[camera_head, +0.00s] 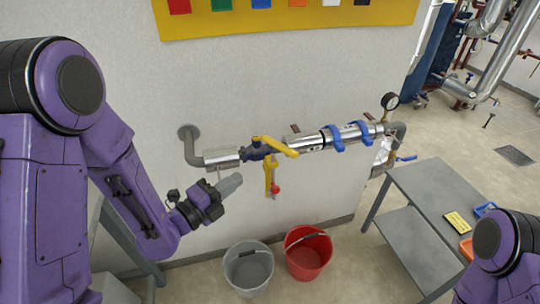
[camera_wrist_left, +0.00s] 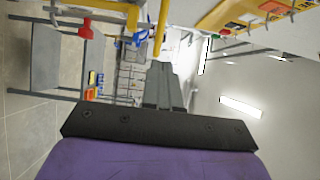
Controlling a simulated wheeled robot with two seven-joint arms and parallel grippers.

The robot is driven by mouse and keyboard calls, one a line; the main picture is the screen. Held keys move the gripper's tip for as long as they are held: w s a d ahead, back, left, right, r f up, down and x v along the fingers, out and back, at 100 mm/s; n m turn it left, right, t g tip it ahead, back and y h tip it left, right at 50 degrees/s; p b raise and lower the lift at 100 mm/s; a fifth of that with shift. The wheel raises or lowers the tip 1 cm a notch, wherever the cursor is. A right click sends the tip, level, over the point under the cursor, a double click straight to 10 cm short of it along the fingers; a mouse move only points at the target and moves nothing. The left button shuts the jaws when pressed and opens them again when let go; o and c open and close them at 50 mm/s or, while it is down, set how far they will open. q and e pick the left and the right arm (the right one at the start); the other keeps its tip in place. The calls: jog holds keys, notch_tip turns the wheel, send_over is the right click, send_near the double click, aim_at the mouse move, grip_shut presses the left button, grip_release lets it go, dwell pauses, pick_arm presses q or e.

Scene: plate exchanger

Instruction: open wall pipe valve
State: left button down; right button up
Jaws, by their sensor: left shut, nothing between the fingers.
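The wall pipe (camera_head: 316,142) runs along the wall at mid-height. Its dark blue valve (camera_head: 256,152) carries a yellow lever (camera_head: 276,146) lying roughly along the pipe. A second yellow part (camera_head: 269,178) hangs below, with a red piece (camera_head: 275,188) at its lower end. In the left wrist view, a yellow bar (camera_wrist_left: 160,28) shows just beyond the fingers, and a red piece (camera_wrist_left: 85,29) is to its left. My left gripper (camera_head: 236,180) is shut and empty, below and left of the valve, apparently apart from it. It also shows in the left wrist view (camera_wrist_left: 163,72). My right gripper is out of view.
A grey bucket (camera_head: 248,270) and a red bucket (camera_head: 308,254) stand on the floor below the pipe. A grey table (camera_head: 425,185) is at the right. A pressure gauge (camera_head: 390,101) tops the pipe's right end. A yellow board (camera_head: 330,16) hangs above.

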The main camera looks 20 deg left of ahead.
pick_arm(q)
jog(key=b, duration=0.9)
send_near(278, 149)
jog(key=s+f, duration=0.1)
jog(key=s, duration=0.1)
jog(key=p+x, duration=0.1)
jog(key=x, duration=0.1)
jog(key=p+x, duration=0.2)
jog(key=x, duration=0.1)
jog(key=a+r+p+x, duration=0.1)
jog(key=p+x, duration=0.1)
jog(key=shift+w+d, duration=0.2)
jog(key=shift+w, duration=0.35)
jog(key=shift+w+d+f, duration=0.1)
jog(key=shift+w+d, duration=0.15)
jog(key=shift+w, duration=0.15)
